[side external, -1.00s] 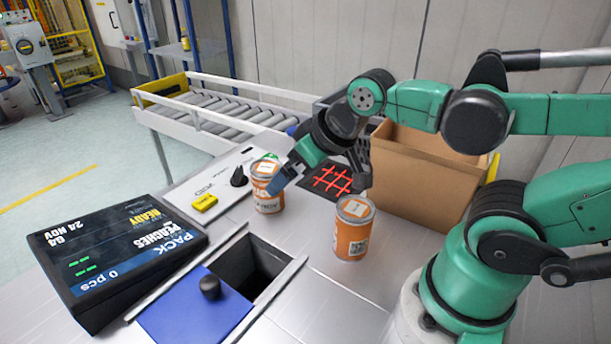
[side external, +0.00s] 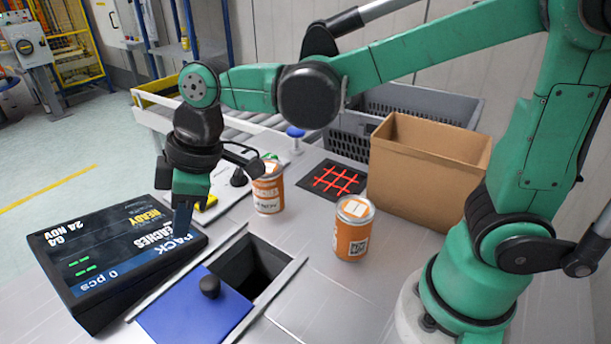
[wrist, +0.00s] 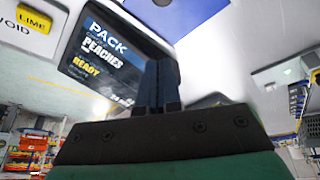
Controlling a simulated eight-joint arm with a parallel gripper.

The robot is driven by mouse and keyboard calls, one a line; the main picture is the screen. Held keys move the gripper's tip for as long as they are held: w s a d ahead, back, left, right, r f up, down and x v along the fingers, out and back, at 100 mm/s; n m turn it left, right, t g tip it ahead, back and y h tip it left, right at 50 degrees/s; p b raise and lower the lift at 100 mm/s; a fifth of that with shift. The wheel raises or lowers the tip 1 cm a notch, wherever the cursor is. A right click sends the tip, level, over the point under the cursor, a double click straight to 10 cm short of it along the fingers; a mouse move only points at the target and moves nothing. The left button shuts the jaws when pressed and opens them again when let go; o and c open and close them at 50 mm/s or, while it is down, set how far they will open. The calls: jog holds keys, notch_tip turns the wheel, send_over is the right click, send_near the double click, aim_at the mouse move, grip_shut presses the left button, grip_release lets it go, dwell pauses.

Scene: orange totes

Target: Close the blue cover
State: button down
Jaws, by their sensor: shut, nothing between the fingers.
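The blue cover (side external: 190,312) is a flat sliding panel with a round black knob (side external: 210,287), set between two rails in the table. It lies at the near-left of a dark square opening (side external: 252,268), which is uncovered. In the wrist view part of the blue cover (wrist: 180,14) shows at the top edge, with a dark piece of the knob. My gripper (side external: 182,222) points down near the right edge of the black display, above and behind the cover, apart from the knob. Its fingers (wrist: 158,84) are together and empty.
A black display (side external: 115,255) reading "PACK PEACHES" stands left of the cover. Two orange cans (side external: 267,190) (side external: 353,232) stand behind and right of the opening. A cardboard box (side external: 425,170), a grey crate (side external: 410,105) and a roller conveyor (side external: 240,110) are farther back.

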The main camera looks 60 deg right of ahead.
jog(key=a+n, duration=0.2)
jog(key=a, duration=0.1)
send_over(187, 305)
jog(key=w+a, duration=0.1)
jog(key=a, duration=0.1)
jog(key=shift+g, duration=0.4)
notch_tip(187, 305, down, 10)
jog(key=shift+f, duration=0.1)
jog(key=shift+s+d+f, duration=0.1)
jog(key=shift+d+f, duration=0.05)
jog(key=shift+d, duration=0.2)
jog(key=shift+s+d, duration=0.4)
jog(key=shift+d, duration=0.35)
jog(key=shift+s+d, duration=0.4)
jog(key=shift+d, duration=0.3)
jog(key=d, duration=1.2)
jog(key=shift+d, duration=0.1)
